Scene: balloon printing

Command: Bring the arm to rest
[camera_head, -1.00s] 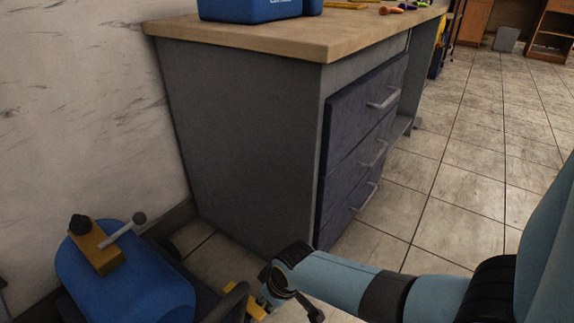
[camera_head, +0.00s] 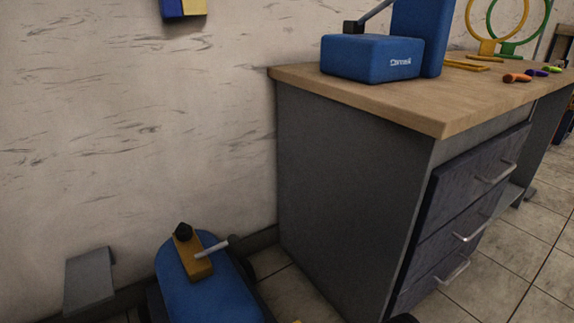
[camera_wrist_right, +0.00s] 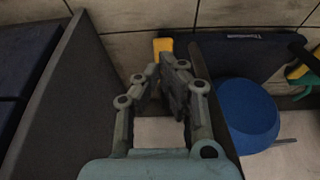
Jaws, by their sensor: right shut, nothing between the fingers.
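My right gripper (camera_wrist_right: 158,80) shows in the right wrist view, with its fingers closed together and nothing between them. It is low beside the grey side of the cabinet, which is on the left there, and the blue tank (camera_wrist_right: 245,112) is on the right. In the head view the same blue tank (camera_head: 208,290) lies on the floor by the wall, with a yellow block and a grey handle on top. My right arm is almost wholly outside the head view. My left arm does not show in either view.
The grey cabinet (camera_head: 345,190) with dark drawers (camera_head: 462,215) and a wooden top (camera_head: 440,112) stands at the right. A blue machine (camera_head: 370,60), coloured rings and small coloured items sit on it. Tiled floor (camera_head: 520,275) is clear at the right.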

